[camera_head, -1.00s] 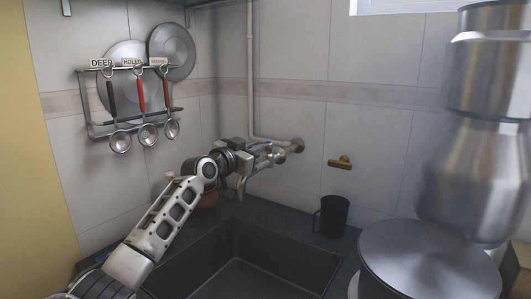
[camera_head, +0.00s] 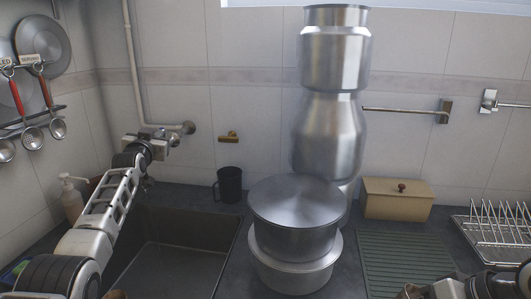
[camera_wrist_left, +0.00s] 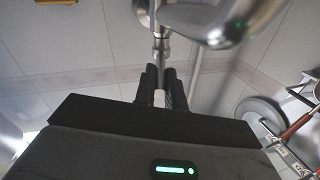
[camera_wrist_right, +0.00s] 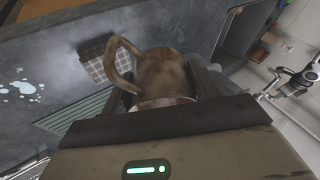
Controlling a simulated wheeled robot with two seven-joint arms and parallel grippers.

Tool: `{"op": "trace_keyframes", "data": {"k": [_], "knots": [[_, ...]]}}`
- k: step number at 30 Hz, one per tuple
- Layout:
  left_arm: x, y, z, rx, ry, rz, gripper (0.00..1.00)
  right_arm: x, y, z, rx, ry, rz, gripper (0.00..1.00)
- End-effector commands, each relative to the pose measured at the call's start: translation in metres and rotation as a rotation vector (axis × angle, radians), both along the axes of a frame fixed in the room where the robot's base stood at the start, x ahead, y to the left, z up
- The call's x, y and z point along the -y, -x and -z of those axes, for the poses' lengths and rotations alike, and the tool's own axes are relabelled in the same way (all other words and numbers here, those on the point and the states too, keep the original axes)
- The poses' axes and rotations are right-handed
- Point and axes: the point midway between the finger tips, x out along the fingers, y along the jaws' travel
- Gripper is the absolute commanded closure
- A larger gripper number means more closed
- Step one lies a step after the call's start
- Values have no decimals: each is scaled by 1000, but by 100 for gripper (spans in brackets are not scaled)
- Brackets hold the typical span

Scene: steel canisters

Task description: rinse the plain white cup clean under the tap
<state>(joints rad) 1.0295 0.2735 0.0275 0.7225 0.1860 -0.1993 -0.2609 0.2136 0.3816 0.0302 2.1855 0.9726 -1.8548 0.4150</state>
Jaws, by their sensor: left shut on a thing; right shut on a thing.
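My left gripper (camera_head: 160,142) is at the wall tap (camera_head: 187,128) above the sink (camera_head: 170,270). In the left wrist view its fingers (camera_wrist_left: 162,85) are shut on a narrow metal part of the tap (camera_wrist_left: 161,45). No running water shows. My right gripper (camera_wrist_right: 180,95) is shut on a cup (camera_wrist_right: 163,75) with a loop handle. The cup looks brown and stained rather than white, and its lower part is hidden by the gripper. In the head view my right arm is at the bottom right edge, mostly cut off.
A dark mug (camera_head: 229,185) stands behind the sink's right corner. A lidded pot (camera_head: 297,225) and tall stacked steel canisters (camera_head: 328,130) stand right of the sink. Further right are a wooden box (camera_head: 397,199), a green ribbed mat (camera_head: 405,255) and a dish rack (camera_head: 495,232). White spots (camera_wrist_right: 22,88) mark the counter.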

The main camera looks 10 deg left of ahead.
Motion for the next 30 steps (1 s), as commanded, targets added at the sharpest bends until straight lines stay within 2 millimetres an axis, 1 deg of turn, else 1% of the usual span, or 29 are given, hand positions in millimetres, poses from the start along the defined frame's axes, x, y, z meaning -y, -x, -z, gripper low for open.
{"op": "trace_keyframes", "data": {"k": [1,3,11,12,14,23,26,30], "knots": [[-8,1,-5,11,0,-15,100,-1,-1,-1,1,-1,-1,64],[-10,1,-4,10,-2,-21,100,-1,-1,-1,2,-1,-1,64],[-9,0,-3,9,-3,-21,100,0,0,0,1,-1,0,64],[-8,0,-3,8,-4,-20,83,0,0,0,1,0,0,64],[-7,-1,-3,8,-3,-18,66,1,0,0,1,-1,2,64],[-3,-1,-1,3,-2,-13,66,2,0,0,1,0,3,64],[-3,1,0,2,-2,-13,66,1,0,-1,1,-1,2,64],[0,10,0,3,-1,-11,66,1,0,-2,1,-1,2,64]]}}
